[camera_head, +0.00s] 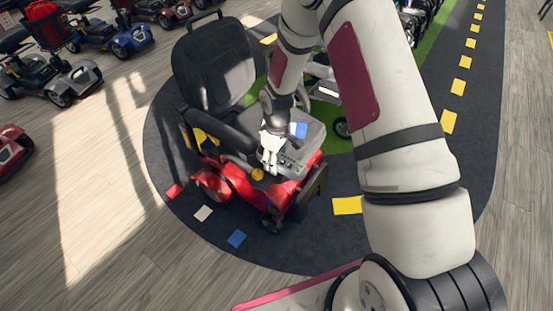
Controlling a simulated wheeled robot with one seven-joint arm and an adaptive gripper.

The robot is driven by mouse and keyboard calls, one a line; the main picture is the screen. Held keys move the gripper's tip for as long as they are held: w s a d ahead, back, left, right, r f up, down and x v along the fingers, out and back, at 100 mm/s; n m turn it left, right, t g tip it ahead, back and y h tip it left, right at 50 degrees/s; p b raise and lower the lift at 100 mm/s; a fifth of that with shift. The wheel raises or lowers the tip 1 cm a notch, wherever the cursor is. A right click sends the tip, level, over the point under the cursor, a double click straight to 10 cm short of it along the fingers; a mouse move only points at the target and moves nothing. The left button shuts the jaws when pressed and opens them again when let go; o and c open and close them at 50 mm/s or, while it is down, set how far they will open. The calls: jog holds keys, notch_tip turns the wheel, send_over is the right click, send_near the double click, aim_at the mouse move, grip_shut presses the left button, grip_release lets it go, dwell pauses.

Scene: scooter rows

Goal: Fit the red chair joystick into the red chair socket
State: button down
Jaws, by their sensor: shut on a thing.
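The red chair (232,185), a power chair with a black seat and a red base, stands on the dark floor mat, facing lower right. My gripper (269,168) is low over the chair's grey tray (312,137), beside its near armrest. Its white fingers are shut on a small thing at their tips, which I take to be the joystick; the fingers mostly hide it. I cannot make out the socket, and I cannot tell whether the held thing touches the chair. A small panel with dark buttons (290,164) shows just right of the fingertips.
A blue patch (298,130) lies on the tray near my wrist. Red, white and blue squares (236,239) mark the mat in front of the chair. Other scooters (75,75) stand at upper left. A white-wheeled chair (325,90) is behind my arm.

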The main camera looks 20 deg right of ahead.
dwell(0.4)
jog(key=c, duration=0.7)
grip_release()
jog(key=shift+c, duration=0.2)
jog(key=shift+r, duration=0.1)
notch_tip(320, 180, up, 12)
